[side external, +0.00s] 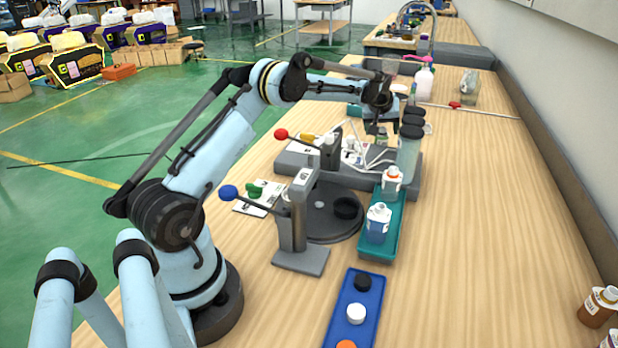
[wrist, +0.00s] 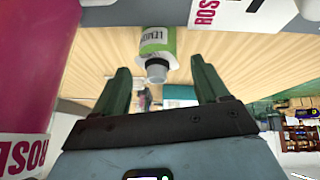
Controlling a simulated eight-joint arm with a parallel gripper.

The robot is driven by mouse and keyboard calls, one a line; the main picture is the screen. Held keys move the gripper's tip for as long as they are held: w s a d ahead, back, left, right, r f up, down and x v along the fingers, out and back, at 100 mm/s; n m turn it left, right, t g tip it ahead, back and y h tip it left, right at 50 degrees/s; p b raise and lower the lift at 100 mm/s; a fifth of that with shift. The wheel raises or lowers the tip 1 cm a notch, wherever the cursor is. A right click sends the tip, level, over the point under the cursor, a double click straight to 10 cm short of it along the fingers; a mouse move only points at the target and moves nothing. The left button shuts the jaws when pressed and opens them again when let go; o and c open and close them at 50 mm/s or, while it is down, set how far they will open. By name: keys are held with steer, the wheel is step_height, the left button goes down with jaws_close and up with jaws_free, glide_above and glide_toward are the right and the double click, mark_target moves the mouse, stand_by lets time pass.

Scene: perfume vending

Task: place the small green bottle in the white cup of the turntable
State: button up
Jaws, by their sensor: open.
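In the wrist view a small bottle with a green lemon label (wrist: 157,42) and a grey cap stands between and beyond my two dark green fingers, apart from them. My gripper (wrist: 160,70) is open and empty. In the side view my gripper (side external: 381,130) points down over the far part of the bench, behind the tall black-capped containers; its fingertips and the green bottle are hard to make out there. The dark round turntable (side external: 322,222) lies nearer, with a black cup (side external: 346,208) on it. I cannot make out a white cup on the turntable.
Magenta (wrist: 40,50) and white rose-labelled surfaces crowd both sides of the wrist view. A teal tray (side external: 375,252) holds two labelled bottles. A blue tray (side external: 340,325) holds black, white and orange round pieces. Red and blue-knobbed levers stand by the turntable. The bench's right side is mostly clear.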

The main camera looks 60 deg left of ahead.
steer(key=shift+w+a+f, duration=0.1)
steer(key=shift+f, duration=0.1)
steer(key=c, duration=1.2)
